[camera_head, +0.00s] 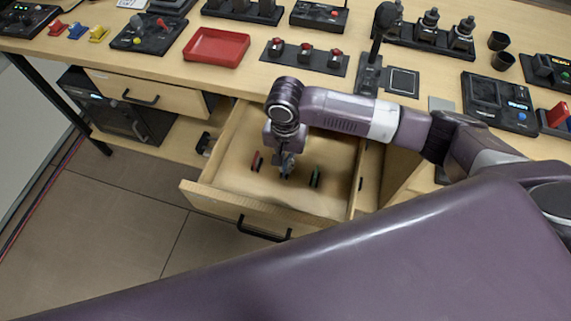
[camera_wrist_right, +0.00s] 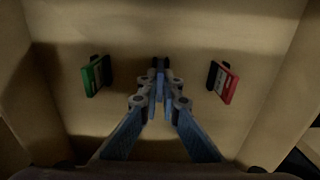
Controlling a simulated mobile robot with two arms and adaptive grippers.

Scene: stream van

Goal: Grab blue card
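The open wooden drawer (camera_head: 228,173) holds three small cards in a row, each in a black holder. The red card (camera_head: 256,161) is on the left and the green card (camera_head: 315,178) on the right; in the right wrist view the green card (camera_wrist_right: 96,76) is left and the red card (camera_wrist_right: 224,83) right. My right gripper (camera_head: 287,164) reaches down into the drawer between them. In the wrist view its fingers (camera_wrist_right: 160,88) are close together around the thin blue card (camera_wrist_right: 159,86), seen edge-on and mostly hidden by them. My left gripper is out of view.
The drawer walls surround my gripper on all sides. Above the drawer, the wooden desk (camera_head: 240,80) carries a red tray (camera_head: 217,48) and several control panels. A black device (camera_head: 110,105) stands under the desk at left.

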